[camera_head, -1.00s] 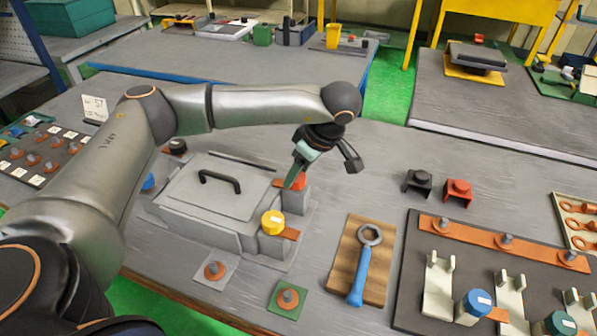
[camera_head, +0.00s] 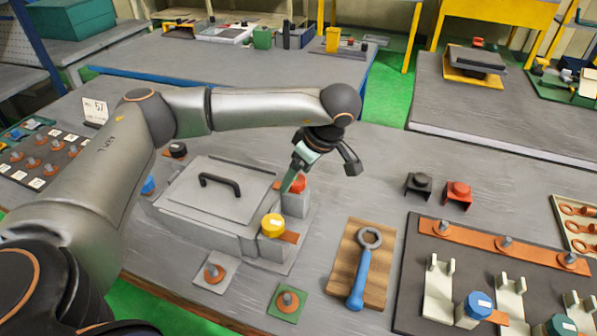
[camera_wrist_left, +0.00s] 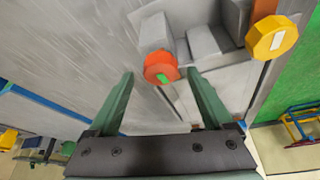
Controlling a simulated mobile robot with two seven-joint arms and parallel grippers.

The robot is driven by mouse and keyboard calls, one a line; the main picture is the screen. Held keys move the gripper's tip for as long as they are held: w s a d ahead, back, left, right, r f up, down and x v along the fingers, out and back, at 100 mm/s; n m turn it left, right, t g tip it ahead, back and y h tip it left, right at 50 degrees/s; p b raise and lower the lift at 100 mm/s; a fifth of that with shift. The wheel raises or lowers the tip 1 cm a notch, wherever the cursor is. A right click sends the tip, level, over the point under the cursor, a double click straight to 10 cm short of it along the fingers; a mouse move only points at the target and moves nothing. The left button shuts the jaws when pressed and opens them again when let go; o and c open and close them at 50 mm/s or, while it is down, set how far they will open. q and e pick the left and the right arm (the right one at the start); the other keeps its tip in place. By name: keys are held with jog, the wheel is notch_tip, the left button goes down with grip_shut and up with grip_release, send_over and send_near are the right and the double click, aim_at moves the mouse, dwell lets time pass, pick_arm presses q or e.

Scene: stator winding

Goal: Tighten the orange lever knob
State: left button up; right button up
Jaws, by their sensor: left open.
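The orange lever knob (camera_head: 297,184) sits on a grey post at the right end of the grey box (camera_head: 205,205). In the left wrist view the orange knob (camera_wrist_left: 159,67) has a green mark on its face. My left gripper (camera_head: 289,184) is open at the orange knob. In the left wrist view its two green fingers (camera_wrist_left: 160,76) reach to either side of the knob, with gaps showing. I cannot tell how deep the knob lies between them. A yellow knob (camera_head: 273,225) stands nearer on the same box; it also shows in the wrist view (camera_wrist_left: 272,38). My right gripper is not in view.
A blue-handled wrench (camera_head: 360,275) lies on a wooden board right of the box. A black holder (camera_head: 421,183) and a red holder (camera_head: 457,193) stand farther right. A dark panel with blue knobs (camera_head: 473,308) is at the front right. Bare table lies behind the holders.

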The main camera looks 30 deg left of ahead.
pick_arm(q)
jog(key=v, duration=1.2)
jog(key=shift+r, duration=0.25)
